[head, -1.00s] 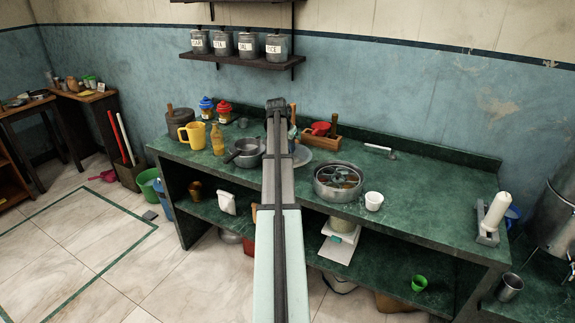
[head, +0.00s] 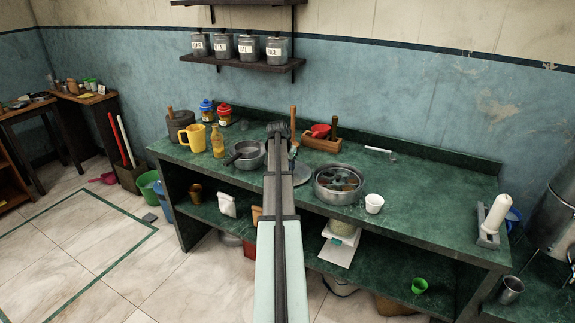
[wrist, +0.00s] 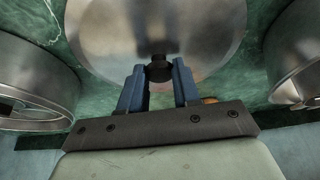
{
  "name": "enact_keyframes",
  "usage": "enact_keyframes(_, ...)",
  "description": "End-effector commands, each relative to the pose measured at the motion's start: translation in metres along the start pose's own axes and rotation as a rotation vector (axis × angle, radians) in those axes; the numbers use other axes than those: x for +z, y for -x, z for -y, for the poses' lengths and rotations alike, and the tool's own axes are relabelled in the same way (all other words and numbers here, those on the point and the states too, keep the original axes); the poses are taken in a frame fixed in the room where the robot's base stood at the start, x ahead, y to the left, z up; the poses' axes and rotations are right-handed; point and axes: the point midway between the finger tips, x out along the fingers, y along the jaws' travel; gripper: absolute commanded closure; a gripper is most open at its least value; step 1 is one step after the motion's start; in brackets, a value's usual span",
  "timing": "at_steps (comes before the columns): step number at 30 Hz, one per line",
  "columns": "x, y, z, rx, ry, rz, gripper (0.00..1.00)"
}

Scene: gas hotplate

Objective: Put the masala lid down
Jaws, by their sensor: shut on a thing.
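The masala lid (wrist: 158,25) is a round, shiny steel disc with a black knob (wrist: 160,70). My gripper (wrist: 159,72) has its blue fingers shut on the knob. In the head view only part of the lid (head: 302,173) shows, low at the counter beside my arm, which hides the rest and my fingertips. I cannot tell whether the lid touches the counter. The open round steel masala box (head: 338,197), with small cups inside, stands just right of the lid.
The green counter (head: 430,195) is clear right of the white cup (head: 374,203). A steel pan (head: 249,160) stands close left of my arm. Behind are a wooden rack (head: 322,143) and the wall. A yellow jug (head: 194,137) and bottle (head: 217,142) stand further left.

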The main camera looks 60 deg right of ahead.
Motion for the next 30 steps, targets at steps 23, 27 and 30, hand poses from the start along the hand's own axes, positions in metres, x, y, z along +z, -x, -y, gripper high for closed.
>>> enact_keyframes(23, -0.001, 0.015, 0.0, -0.001, 0.0, -0.001, 0.43)
enact_keyframes(27, 0.0, 0.039, 0.0, -0.001, 0.0, -0.002, 0.43)
enact_keyframes(30, 0.0, 0.058, 0.0, -0.001, 0.0, -0.002, 0.43)
